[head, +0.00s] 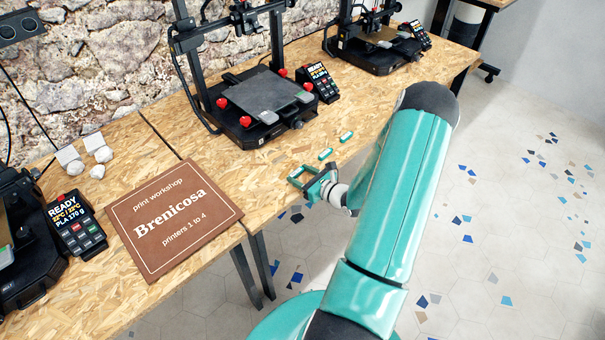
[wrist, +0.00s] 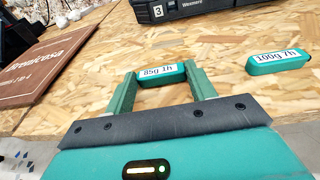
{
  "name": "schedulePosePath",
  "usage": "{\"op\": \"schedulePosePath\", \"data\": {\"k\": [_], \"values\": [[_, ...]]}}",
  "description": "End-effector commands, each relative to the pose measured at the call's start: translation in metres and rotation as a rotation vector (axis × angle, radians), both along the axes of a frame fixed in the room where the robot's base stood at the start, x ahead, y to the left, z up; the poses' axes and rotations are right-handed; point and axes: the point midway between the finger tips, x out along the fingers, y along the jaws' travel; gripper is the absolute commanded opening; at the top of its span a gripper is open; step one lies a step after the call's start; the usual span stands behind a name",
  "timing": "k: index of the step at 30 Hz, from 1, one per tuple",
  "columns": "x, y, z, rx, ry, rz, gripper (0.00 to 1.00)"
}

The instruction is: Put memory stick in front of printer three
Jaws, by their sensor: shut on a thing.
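My gripper (head: 299,174) is at the front edge of the wooden table in the head view. In the wrist view, my gripper (wrist: 161,76) is shut on a teal memory stick (wrist: 162,71) with a white label reading "85g 1h". The stick lies crosswise between the two fingertips, and I cannot tell whether it touches the table. Printer three (wrist: 205,8) shows its front base with a "3" label just beyond the stick. In the head view the middle black printer (head: 255,108) stands behind my gripper.
A second stick (wrist: 278,63), labelled "100g 7h", lies to the right; two loose sticks (head: 325,153) (head: 346,137) show in the head view. A brown sign (head: 172,222) lies left. A handheld screen (head: 318,82) stands beside the middle printer. Bare table lies between sign and printer.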

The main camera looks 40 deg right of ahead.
Motion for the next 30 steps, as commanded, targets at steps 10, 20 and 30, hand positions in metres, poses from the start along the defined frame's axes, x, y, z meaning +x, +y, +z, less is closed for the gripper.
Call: {"op": "schedulePosePath", "data": {"k": [10,20,30], "values": [[-0.001,0.001,-0.003,-0.001,0.0,-0.001,0.61],[0.0,0.0,-0.003,0.0,0.0,0.0,0.77],[-0.033,-0.004,0.007,-0.001,0.002,-0.003,0.77]]}}
